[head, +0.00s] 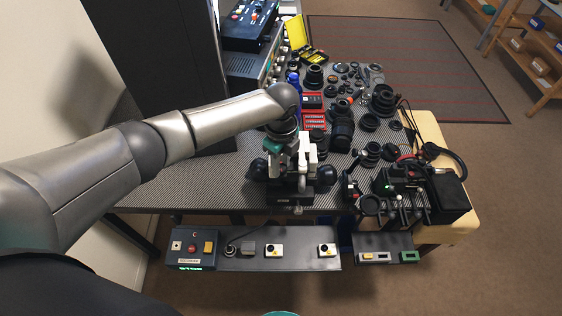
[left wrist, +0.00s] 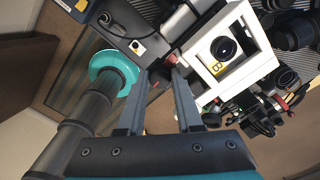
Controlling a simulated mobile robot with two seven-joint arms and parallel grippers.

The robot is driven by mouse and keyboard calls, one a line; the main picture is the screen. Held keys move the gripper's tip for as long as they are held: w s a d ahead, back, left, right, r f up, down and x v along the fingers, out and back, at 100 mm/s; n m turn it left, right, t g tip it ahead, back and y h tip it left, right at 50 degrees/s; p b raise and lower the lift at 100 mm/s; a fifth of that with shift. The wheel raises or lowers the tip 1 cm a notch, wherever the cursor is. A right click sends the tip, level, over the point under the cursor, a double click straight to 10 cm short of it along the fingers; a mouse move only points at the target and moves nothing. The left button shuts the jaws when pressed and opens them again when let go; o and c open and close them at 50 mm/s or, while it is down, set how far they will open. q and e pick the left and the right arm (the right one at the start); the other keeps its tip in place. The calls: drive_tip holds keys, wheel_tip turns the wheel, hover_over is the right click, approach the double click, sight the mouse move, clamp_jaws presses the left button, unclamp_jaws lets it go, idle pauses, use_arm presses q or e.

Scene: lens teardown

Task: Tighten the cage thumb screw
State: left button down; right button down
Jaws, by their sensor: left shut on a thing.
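My left gripper (head: 302,181) reaches down at the front of a white and black cage fixture on the table. In the left wrist view, the left gripper (left wrist: 160,76) has its fingertips close to the side of the white cage (left wrist: 200,50), which frames a dark round lens and has a yellow "B" label. A small red part (left wrist: 171,60), seemingly the cage thumb screw, shows at the fingertips; the fingers partly hide it. The jaws are shut on it. In the head view the arm and hand hide part of the fixture. My right gripper is not in view.
Many dark lens parts (head: 342,135) and red trays (head: 314,120) stand behind and right of the fixture. A cluster of tools and cables (head: 405,180) lies at the right edge. A control panel (head: 255,262) with buttons runs below the table's front edge.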

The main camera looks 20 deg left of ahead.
sight(282, 168)
use_arm(q)
drive_tip(key=shift+m, duration=0.6)
drive_tip(key=c, duration=0.6)
unclamp_jaws()
drive_tip(key=shift+o, duration=0.2)
drive_tip(key=shift+r, duration=0.1)
wheel_tip(282, 168, up, 15)
drive_tip(key=shift+d, duration=0.1)
